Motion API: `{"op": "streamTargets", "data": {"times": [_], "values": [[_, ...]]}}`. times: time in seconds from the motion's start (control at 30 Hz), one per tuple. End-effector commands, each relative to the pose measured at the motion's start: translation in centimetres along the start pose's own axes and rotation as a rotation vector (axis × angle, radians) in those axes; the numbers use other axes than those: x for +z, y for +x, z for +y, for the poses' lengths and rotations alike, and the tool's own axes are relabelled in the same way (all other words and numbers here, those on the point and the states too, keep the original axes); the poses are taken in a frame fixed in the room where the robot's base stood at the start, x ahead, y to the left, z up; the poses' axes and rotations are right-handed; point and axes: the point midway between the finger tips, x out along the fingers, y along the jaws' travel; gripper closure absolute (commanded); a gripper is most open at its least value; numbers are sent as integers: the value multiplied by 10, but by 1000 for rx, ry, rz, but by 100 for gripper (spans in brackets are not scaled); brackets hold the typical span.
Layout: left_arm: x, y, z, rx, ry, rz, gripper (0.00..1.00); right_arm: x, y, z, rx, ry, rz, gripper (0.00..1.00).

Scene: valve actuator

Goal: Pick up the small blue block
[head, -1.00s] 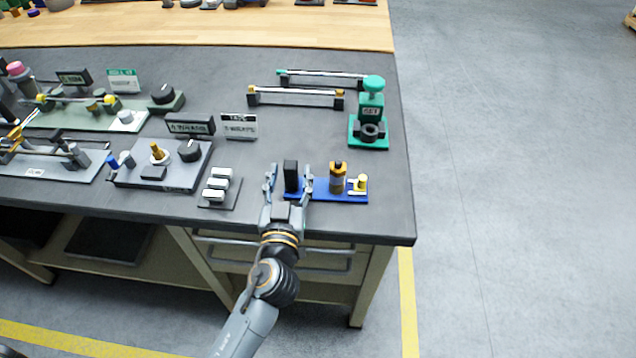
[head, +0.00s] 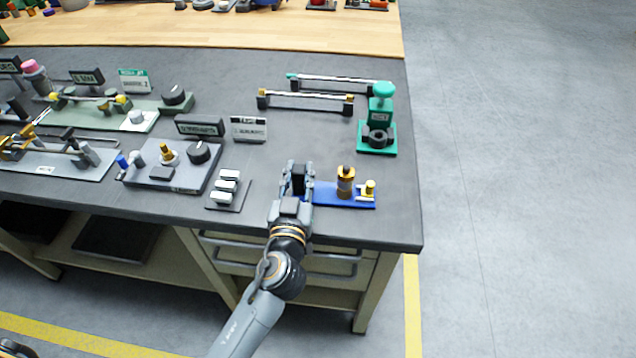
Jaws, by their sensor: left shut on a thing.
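A blue base plate (head: 327,198) lies on the dark bench top near its front right corner. An upright dark block (head: 298,183) is at its left end, and an amber cylinder with a dark cap (head: 345,183) and a yellow fitting (head: 369,188) stand to the right. My left gripper (head: 298,172) reaches in from the front, its fingers shut on the dark block, one on each side. The fingers partly hide the block and the plate's left end. I cannot tell if the block is lifted. No separate small blue block shows clearly.
Left of the gripper is a small rack of white pieces (head: 227,189), then a grey panel with a black knob (head: 199,151). Behind are a rail with yellow ends (head: 305,103) and a green press (head: 378,137). The bench is clear in the middle and at the right front.

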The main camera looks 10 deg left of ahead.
Motion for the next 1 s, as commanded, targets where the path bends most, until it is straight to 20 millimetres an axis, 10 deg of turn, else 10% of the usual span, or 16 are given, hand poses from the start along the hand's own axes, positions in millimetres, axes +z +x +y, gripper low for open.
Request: {"op": "streamTargets", "data": {"times": [0.63,1.0], "values": [[-90,1,0,0,-4,6,100,0,0,0,0,0,0,45],[-38,1,0,-3,0,0,100,0,0,0,0,0,0,45]]}}
